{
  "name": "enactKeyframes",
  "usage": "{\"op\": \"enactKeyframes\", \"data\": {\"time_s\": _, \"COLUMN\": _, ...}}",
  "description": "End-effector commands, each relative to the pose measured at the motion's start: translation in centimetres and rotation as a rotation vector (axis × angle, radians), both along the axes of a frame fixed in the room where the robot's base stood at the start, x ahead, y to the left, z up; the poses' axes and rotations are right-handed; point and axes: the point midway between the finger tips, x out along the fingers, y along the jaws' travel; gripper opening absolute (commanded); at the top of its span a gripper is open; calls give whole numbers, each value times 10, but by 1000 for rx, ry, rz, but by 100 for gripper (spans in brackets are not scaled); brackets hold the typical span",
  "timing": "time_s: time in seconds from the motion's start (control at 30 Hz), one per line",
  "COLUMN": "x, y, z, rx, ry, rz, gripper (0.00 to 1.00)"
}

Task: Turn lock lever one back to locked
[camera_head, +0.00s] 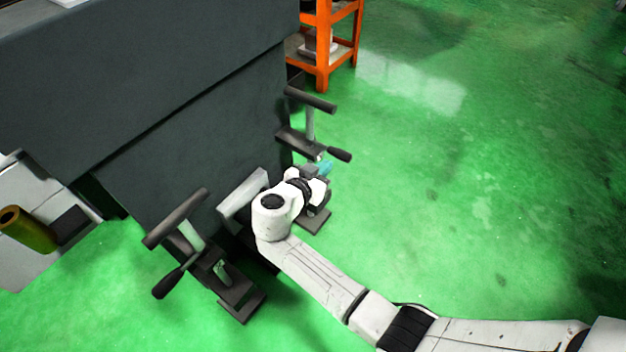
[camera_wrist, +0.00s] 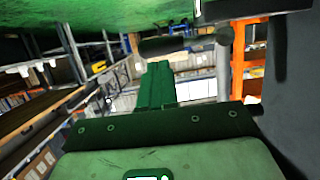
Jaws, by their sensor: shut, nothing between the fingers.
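Two lock levers with black grips show beside the dark machine in the head view. One lever (camera_head: 340,155) is on the far clamp stand, and the other lever (camera_head: 170,281) is on the near stand at the left. I cannot tell which is number one. My gripper (camera_head: 324,167) is just below the far lever, close to its black grip; contact cannot be told. In the wrist view my gripper (camera_wrist: 158,85) shows shut fingers with nothing held. Beyond them are a dark T-bar (camera_wrist: 175,45) and its grey post (camera_wrist: 224,65).
The dark machine body (camera_head: 200,100) stands along the left. Far T-handle (camera_head: 310,99) and near T-handle (camera_head: 176,218) stick out from its side. An orange rack (camera_head: 322,70) stands behind. The green floor (camera_head: 450,190) at the right is clear.

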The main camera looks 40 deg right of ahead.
Motion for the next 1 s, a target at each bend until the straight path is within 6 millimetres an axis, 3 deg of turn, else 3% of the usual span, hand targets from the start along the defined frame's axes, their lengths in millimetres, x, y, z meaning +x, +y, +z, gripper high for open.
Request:
{"op": "enactKeyframes", "data": {"time_s": 0.1, "x": 6, "y": -20, "z": -9, "rx": 0, "ry": 0, "rz": -3, "gripper": 0}}
{"op": "enactKeyframes", "data": {"time_s": 0.3, "x": 13, "y": -39, "z": -14, "rx": 0, "ry": 1, "rz": -1, "gripper": 0}}
{"op": "enactKeyframes", "data": {"time_s": 1.0, "x": 13, "y": -48, "z": -16, "rx": 1, "ry": 1, "rz": 30, "gripper": 0}}
